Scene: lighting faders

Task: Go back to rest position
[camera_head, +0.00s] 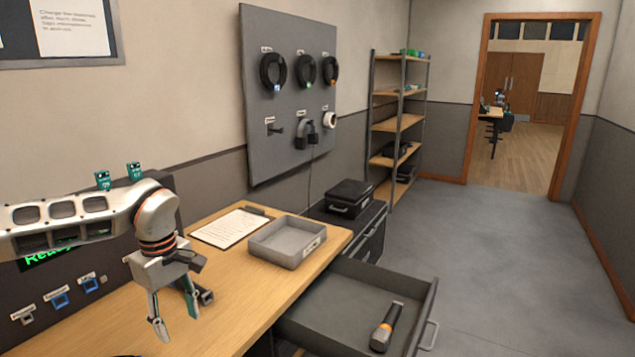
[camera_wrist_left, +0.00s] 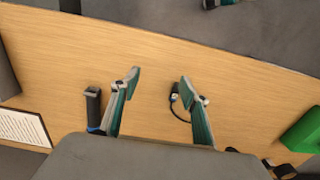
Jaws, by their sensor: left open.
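My left arm comes in from the left in the head view. Its gripper (camera_head: 177,322) points down over the wooden desk (camera_head: 235,318), with its fingers apart and nothing between them. In the left wrist view the two fingertips (camera_wrist_left: 159,80) are also spread and empty, above the bare desk top. A small dark object lies behind the fingers (camera_head: 206,297). My right gripper is not in the head view. A small grey and teal piece at the top edge of the left wrist view may be part of it.
A grey tray (camera_head: 287,250) and a clipboard (camera_head: 231,228) lie on the desk. An open drawer (camera_head: 335,313) juts out at the right, holding a flashlight (camera_head: 386,327). A black case (camera_head: 349,197) sits on the cabinet behind. Floor is clear towards the doorway (camera_head: 520,110).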

